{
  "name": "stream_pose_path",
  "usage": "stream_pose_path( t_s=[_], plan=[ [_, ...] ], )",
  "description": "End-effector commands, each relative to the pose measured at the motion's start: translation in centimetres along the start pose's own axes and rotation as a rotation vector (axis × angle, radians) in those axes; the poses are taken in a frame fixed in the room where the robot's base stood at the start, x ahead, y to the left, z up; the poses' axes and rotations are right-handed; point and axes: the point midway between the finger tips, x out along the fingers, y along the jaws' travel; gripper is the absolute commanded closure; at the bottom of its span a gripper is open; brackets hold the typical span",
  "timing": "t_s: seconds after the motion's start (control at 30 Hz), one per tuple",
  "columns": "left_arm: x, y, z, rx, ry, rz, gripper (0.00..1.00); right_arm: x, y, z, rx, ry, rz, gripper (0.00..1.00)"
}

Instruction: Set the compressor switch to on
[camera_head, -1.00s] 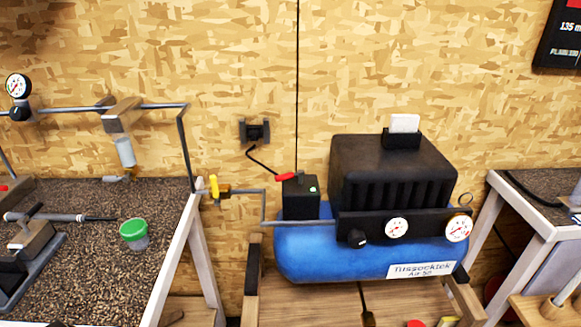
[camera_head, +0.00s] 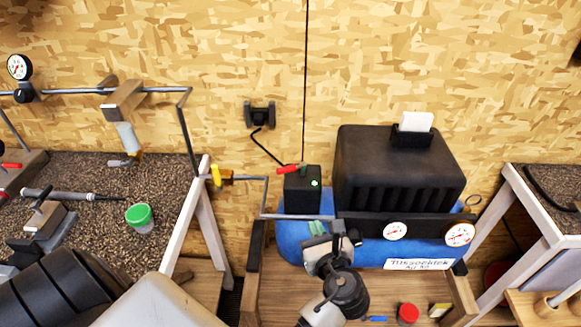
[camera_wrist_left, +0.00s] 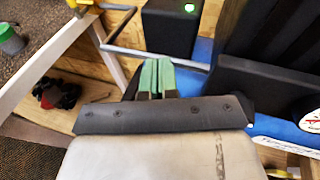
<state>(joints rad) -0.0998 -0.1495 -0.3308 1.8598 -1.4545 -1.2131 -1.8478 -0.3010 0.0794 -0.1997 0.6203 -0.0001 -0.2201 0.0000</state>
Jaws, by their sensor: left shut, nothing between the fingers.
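The compressor has a blue tank (camera_head: 290,246) and a black housing (camera_head: 398,180). A black switch box (camera_head: 302,194) with a lit green lamp stands at its left end. A red lever (camera_head: 287,169) sits at the box's top and points left. My left gripper (camera_head: 317,227), with green fingertips, is in front of the tank, below and slightly right of the switch box, apart from the lever. In the left wrist view its fingers (camera_wrist_left: 156,78) are together and empty, with the switch box (camera_wrist_left: 170,25) beyond them; the lever is out of that view. My right gripper is not in view.
A grey pipe (camera_head: 264,200) with a yellow valve (camera_head: 216,176) runs left of the switch box. Two gauges sit on the compressor's front. A workbench (camera_head: 90,175) with a green-lidded cup (camera_head: 139,216) stands left. A red cap (camera_head: 408,313) lies on the wooden shelf below.

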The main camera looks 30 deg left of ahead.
Motion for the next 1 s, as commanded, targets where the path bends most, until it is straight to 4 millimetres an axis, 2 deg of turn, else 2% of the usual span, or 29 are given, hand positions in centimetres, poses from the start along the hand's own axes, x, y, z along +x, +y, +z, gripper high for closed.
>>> stream_pose_path(
  t_s=[0.03,0.13,0.33,0.7,0.9,1.0],
  plan=[
    [-0.3,0.3,2.0,0.016,-0.031,0.027,1.00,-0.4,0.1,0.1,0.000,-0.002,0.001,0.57],
    [-0.4,0.8,3.6,0.041,-0.062,0.057,1.00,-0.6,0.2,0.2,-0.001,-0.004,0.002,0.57],
    [1.8,1.0,4.0,0.049,-0.068,0.061,1.00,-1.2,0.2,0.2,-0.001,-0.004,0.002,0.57],
    [9.6,1.4,4.5,0.048,-0.066,0.060,1.00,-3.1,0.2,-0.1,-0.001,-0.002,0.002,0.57],
    [12.2,1.5,5.5,0.047,-0.065,0.059,1.00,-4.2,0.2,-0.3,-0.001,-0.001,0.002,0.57],
    [12.8,1.5,5.7,0.046,-0.064,0.058,1.00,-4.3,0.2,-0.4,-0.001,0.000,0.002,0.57]
  ],
)
